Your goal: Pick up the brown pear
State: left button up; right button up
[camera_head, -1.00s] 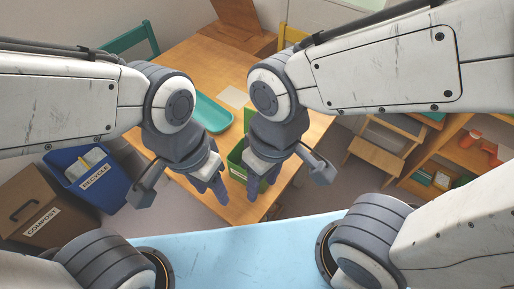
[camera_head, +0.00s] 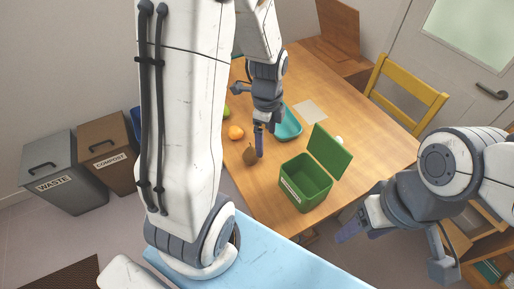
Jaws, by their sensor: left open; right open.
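The brown pear (camera_head: 250,155) stands on the wooden table, left of the green box. My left gripper (camera_head: 262,146) is open and points down right beside the pear, on its right side and partly in front of it; I cannot tell whether they touch. My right gripper (camera_head: 346,234) is open and empty, low at the right, off the front right edge of the table and away from the pear.
A green open-lidded box (camera_head: 306,182) stands on the table (camera_head: 350,110) right of the pear. An orange (camera_head: 236,132), a green fruit (camera_head: 226,112) and a teal tray (camera_head: 289,124) lie behind. A yellow chair (camera_head: 408,92) stands at the far right. Waste (camera_head: 62,170) and compost (camera_head: 106,152) bins stand left.

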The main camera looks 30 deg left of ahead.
pick_arm(q)
jog(key=m, duration=0.2)
send_over(251, 155)
jog(key=a, duration=0.1)
jog(key=f, duration=0.3)
jog(key=shift+w+a+f, duration=0.2)
jog(key=shift+w, duration=0.2)
notch_tip(251, 155, down, 5)
jog(key=shift+a+r, duration=0.1)
jog(key=shift+r, duration=0.1)
jog(key=shift+w+d+f, duration=0.15)
jog(key=shift+d+f, duration=0.05)
jog(key=shift+f, duration=1.2)
jog(key=shift+w+d+f, duration=0.15)
jog(key=shift+f, duration=1.25)
jog(key=c, duration=1.4)
jog(key=shift+c, duration=0.2)
jog(key=shift+r, duration=0.15)
